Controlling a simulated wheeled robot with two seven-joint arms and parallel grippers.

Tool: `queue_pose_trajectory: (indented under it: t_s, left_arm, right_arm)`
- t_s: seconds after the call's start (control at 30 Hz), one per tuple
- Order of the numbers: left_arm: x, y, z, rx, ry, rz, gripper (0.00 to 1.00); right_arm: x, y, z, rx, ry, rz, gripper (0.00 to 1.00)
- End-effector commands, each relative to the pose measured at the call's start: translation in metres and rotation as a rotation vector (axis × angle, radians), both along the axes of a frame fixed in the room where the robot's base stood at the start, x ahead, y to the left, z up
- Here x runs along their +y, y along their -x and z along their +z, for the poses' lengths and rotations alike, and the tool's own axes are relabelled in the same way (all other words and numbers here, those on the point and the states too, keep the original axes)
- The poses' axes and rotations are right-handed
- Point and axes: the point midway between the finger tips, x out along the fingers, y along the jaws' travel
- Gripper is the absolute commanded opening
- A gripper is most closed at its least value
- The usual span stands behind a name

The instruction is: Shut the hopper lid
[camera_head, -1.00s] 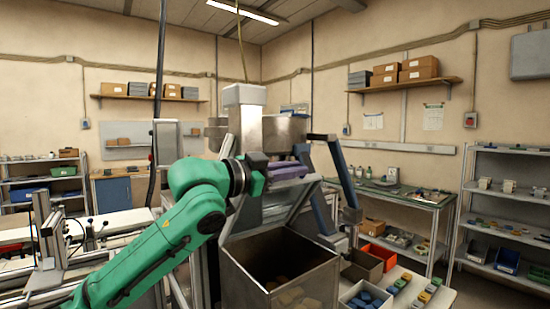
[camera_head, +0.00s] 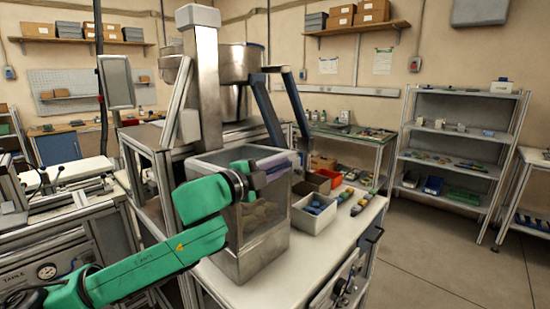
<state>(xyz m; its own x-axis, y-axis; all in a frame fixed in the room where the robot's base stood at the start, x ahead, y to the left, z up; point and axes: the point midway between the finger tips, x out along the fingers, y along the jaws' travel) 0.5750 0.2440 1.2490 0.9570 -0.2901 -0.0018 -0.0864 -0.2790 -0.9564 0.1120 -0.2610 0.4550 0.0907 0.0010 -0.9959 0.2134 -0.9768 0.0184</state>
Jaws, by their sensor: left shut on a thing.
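The exact lid angle is hard to tell. My left gripper (camera_head: 272,166), with purple fingers on a green arm, is at the lid's upper right part and shut on it. The fingers and wrist hide the contact and part of the lid. My right gripper is not in view.
A metal column (camera_head: 207,95) and a round steel bowl (camera_head: 242,65) stand behind the hopper. A white bin with blue pieces (camera_head: 314,208) and a red bin (camera_head: 329,178) stand to its right. The bench front (camera_head: 300,262) is mostly clear.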

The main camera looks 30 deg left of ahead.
Motion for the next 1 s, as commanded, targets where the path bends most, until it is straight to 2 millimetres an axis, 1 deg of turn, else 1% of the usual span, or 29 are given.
queue_pose_trajectory:
  t_s: [0.03,0.2,0.73,0.77,0.8,1.0]
  left_arm:
    - [0.000,0.000,-0.010,-0.006,-0.020,0.000,0.00]
    - [0.000,0.000,-0.022,-0.022,-0.073,0.000,0.00]
    - [0.000,-0.001,-0.030,-0.020,-0.096,0.001,0.00]
    - [0.000,-0.001,-0.030,-0.019,-0.097,0.001,0.23]
    - [0.000,-0.001,-0.030,-0.019,-0.097,0.002,0.26]
    - [0.000,-0.001,-0.029,-0.022,-0.097,0.002,0.26]
  right_arm:
    - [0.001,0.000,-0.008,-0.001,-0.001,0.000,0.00]
    - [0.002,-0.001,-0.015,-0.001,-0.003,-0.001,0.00]
    - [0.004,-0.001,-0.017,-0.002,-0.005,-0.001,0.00]
    - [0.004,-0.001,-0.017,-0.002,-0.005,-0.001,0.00]
    - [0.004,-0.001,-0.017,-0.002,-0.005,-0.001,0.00]
    - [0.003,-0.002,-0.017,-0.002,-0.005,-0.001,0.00]
